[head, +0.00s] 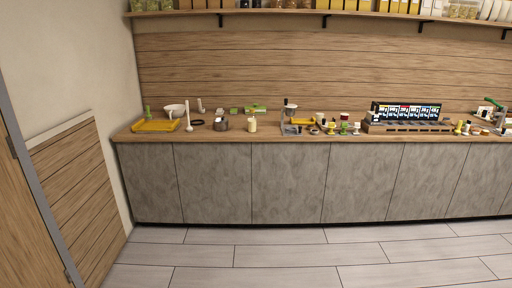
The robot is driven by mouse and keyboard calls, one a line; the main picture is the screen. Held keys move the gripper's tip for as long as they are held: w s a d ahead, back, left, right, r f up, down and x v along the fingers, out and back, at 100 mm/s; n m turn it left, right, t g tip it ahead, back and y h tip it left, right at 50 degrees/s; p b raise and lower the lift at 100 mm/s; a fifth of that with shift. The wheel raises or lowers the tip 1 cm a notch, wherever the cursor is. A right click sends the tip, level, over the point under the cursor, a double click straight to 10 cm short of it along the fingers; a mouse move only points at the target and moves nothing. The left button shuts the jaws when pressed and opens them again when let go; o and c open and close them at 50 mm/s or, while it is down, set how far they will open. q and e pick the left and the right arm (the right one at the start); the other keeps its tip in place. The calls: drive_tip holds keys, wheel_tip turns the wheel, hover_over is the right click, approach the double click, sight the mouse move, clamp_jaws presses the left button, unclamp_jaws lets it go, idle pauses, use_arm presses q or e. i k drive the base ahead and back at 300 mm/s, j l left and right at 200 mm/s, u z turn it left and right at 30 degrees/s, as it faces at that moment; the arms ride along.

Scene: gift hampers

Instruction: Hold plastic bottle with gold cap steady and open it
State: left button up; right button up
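A small pale cream bottle (252,126) with what looks like a yellowish top stands upright on the wooden counter (268,136), left of the middle of the head view. It may be the plastic bottle with the gold cap, but it is too small to be sure. Neither of my grippers is in view, and nothing is seen holding the bottle. The counter is some distance ahead, across the floor.
A dark pot (220,125) stands left of the bottle, and a yellow tray (156,126) is farther left. A grey stand (285,120) and a display rack (405,113) are to the right. Grey cabinets (288,180) front the counter. The tiled floor (300,250) is clear.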

sight(252, 117)
drive_tip(key=i+z, duration=0.2)
drive_tip(key=i, duration=0.65)
drive_tip(key=i+j+z, duration=0.15)
drive_tip(key=i, duration=0.65)
drive_tip(key=i+l+u, duration=0.2)
drive_tip(key=i, duration=0.35)
drive_tip(key=i+l+u, duration=0.15)
drive_tip(key=i, duration=0.4)
drive_tip(key=i+l+u, duration=0.2)
drive_tip(key=i+l, duration=0.25)
drive_tip(key=i, duration=0.05)
